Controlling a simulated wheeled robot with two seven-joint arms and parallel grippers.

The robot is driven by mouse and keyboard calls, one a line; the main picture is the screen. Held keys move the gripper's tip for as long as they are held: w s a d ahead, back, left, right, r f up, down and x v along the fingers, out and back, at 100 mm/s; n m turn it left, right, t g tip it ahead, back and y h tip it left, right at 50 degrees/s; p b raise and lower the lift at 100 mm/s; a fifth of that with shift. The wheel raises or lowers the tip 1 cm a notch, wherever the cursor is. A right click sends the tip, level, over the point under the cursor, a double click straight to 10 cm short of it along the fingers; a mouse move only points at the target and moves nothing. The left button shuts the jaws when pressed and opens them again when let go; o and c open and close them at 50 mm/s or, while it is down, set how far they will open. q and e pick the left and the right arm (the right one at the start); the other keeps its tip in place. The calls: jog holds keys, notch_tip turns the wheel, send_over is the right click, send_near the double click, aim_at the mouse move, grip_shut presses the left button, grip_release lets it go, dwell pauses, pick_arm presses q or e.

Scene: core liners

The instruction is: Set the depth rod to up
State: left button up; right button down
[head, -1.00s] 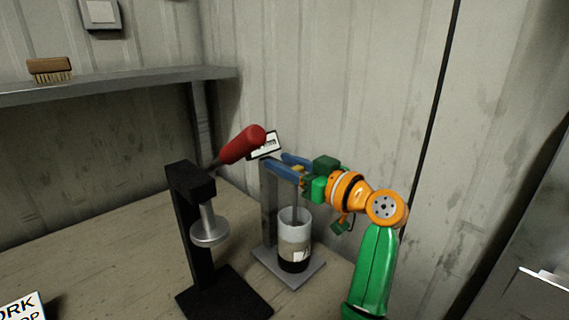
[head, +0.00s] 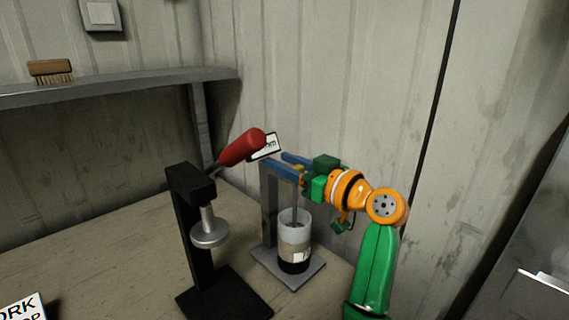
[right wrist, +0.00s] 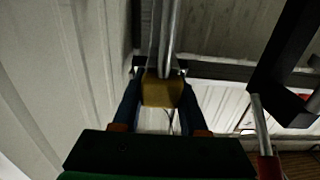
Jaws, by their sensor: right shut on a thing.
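The depth rod (head: 295,207) is a thin grey upright rod on a stand with a grey post (head: 268,200) and a flat grey base (head: 312,270). Its lower end goes down into a pale cylinder (head: 297,232) with a dark bottom. My right gripper (head: 282,163), with blue fingers, reaches in from the right at the top of the stand. In the right wrist view its fingers are shut on a yellow block (right wrist: 163,90) by the rod. The block is mostly hidden by the fingers in the head view. My left gripper is out of view.
A black press (head: 192,225) with a red handle (head: 242,148) stands just left of the rod stand. A small white label (head: 268,146) is behind the handle. A brush (head: 50,71) lies on the shelf (head: 120,83). A corrugated wall stands close behind.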

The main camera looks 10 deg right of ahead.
notch_tip(320, 180, up, 6)
jog(key=p, duration=0.3)
jog(key=shift+f, duration=0.2)
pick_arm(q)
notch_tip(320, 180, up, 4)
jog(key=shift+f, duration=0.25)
pick_arm(e)
jog(key=shift+c, duration=2.2)
grip_release()
pick_arm(q)
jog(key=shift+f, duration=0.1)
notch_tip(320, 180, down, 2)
jog(key=b, duration=0.3)
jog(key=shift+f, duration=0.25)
pick_arm(e)
jog(key=v, duration=0.7)
jog(key=shift+f, duration=0.1)
